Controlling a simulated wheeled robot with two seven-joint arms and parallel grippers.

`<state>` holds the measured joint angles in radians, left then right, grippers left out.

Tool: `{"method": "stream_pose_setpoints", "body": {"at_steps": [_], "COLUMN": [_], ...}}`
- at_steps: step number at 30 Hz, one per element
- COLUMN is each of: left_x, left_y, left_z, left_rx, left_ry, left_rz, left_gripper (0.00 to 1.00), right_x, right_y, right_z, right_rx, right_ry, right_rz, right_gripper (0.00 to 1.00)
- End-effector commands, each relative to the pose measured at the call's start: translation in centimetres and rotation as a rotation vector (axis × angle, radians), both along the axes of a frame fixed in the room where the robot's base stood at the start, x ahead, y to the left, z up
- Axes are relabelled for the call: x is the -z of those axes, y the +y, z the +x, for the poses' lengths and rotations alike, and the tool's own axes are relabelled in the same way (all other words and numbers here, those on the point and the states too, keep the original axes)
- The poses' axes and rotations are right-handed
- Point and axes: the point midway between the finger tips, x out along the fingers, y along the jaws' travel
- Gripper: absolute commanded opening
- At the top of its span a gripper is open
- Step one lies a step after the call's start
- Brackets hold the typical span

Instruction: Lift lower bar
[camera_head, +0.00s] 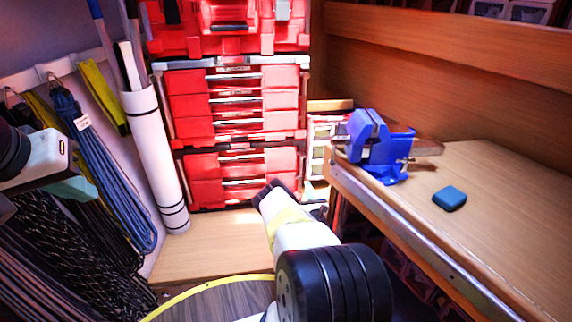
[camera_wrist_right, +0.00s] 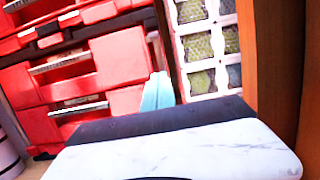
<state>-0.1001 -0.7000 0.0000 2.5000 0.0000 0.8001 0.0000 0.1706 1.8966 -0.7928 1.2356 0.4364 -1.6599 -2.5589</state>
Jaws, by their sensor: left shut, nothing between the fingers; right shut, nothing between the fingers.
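A stack of red drawer units (camera_head: 200,100) stands at the back, with silver horizontal bars on the drawer fronts. The lowest bars (camera_head: 242,183) are on the bottom unit; I cannot tell which one is the lower bar. My right gripper is shut and empty; its teal fingers (camera_wrist_right: 157,92) show in the right wrist view before the red drawer fronts (camera_wrist_right: 118,62), and any contact is unclear. In the head view my right arm hides its fingers. My left gripper (camera_head: 72,188) is shut and empty at the left, in front of the hanging coiled lines (camera_head: 95,155).
A wooden workbench (camera_head: 490,185) fills the right, with a blue vise (camera_head: 375,145) and a small blue block (camera_head: 450,198). A white roll (camera_head: 155,150) stands left of the drawers. Wooden floor (camera_head: 210,245) is open before the drawers.

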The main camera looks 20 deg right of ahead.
Motion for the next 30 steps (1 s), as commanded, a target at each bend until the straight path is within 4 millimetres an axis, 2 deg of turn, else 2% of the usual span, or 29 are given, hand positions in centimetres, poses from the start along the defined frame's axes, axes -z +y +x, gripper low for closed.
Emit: {"method": "stream_pose_setpoints", "body": {"at_steps": [9, 17, 24, 30], "left_x": [0.0, 0.0, 0.0, 0.0], "left_y": [0.0, 0.0, 0.0, 0.0], "left_z": [0.0, 0.0, 0.0, 0.0], "left_rx": [0.000, 0.000, 0.000, 0.000], "left_ry": [0.000, 0.000, 0.000, 0.000], "left_rz": [0.000, 0.000, 0.000, 0.000], "left_gripper": [0.00, 0.00, 0.00, 0.00], "right_x": [-1.5, -2.4, -4.9, -6.2], "right_y": [-1.3, -2.1, -2.1, -2.1], "right_z": [5.3, 8.7, 8.8, 8.7], "right_rx": [0.000, 0.000, 0.001, 0.000], "right_ry": [-0.004, -0.003, 0.000, 0.000], "right_rz": [0.001, -0.001, -0.001, 0.001], "right_gripper": [0.00, 0.00, 0.00, 0.00]}}
